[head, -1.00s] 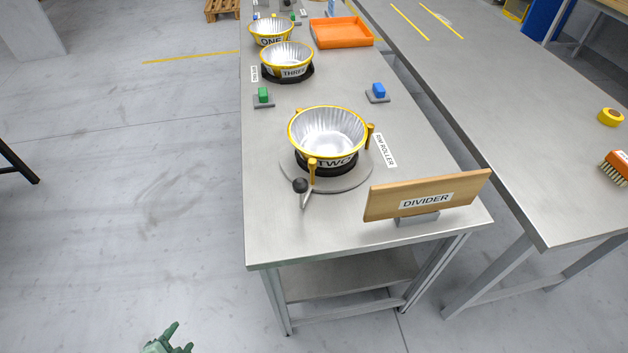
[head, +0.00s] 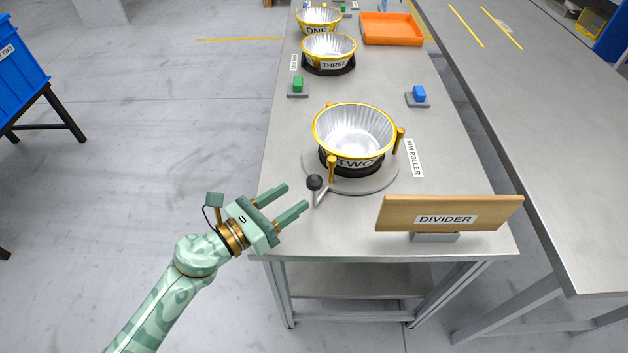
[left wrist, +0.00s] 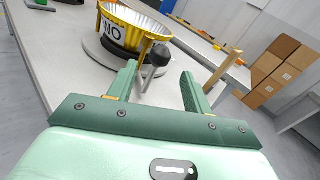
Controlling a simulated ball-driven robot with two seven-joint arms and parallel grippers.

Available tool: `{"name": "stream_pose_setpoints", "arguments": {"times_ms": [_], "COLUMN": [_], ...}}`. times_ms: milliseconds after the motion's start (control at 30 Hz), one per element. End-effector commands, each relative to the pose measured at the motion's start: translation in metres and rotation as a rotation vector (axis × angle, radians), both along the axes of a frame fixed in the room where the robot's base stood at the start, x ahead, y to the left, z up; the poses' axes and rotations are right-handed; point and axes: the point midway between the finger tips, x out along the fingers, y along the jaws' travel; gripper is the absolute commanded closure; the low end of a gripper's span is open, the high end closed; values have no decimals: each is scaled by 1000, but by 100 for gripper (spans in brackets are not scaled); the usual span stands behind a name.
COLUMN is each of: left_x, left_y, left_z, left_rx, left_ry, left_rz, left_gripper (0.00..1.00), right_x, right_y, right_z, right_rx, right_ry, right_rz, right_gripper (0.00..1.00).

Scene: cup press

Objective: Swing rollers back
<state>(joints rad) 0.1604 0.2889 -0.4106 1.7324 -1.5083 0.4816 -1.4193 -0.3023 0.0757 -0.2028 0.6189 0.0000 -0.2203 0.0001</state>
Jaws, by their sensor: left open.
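The rim roller (head: 350,180) is a grey round base near the table's front, with gold roller posts (head: 332,168) standing at the rim of the silver cup labelled TWO (head: 354,135). Its lever has a black ball knob (head: 314,182) at the front left. My left gripper (head: 297,197) is open and empty, its fingers pointing at the lever from the left front. In the left wrist view the knob (left wrist: 159,54) shows beyond and between the two open fingers (left wrist: 157,80); I cannot tell whether they touch the lever. My right gripper is not in view.
A wooden DIVIDER board (head: 450,213) stands at the table's front right. A green button (head: 298,85) and a blue button (head: 418,95) sit behind the roller. Cups THREE (head: 329,48) and ONE (head: 319,20) and an orange tray (head: 392,29) are farther back.

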Motion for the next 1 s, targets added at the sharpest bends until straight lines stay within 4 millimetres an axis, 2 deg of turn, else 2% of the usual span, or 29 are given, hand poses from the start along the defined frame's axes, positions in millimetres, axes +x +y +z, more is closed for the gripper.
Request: {"name": "stream_pose_setpoints", "arguments": {"times_ms": [100,300,467,733,900,1000], "left_x": [20,41,48,48,48,48], "left_y": [-22,-46,-54,-55,-55,-55], "left_z": [0,-1,-1,-1,-1,-1], "left_rx": [-3,-3,-1,0,0,0], "left_ry": [0,2,2,2,2,2], "left_rz": [1,1,1,2,2,1], "left_gripper": [50,50,50,50,97,100], "right_x": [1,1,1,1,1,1], "right_y": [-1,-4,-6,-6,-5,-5], "right_z": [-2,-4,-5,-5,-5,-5], "right_rx": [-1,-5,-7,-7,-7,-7], "right_ry": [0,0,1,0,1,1], "right_rz": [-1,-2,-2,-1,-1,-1], "right_gripper": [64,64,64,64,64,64]}}
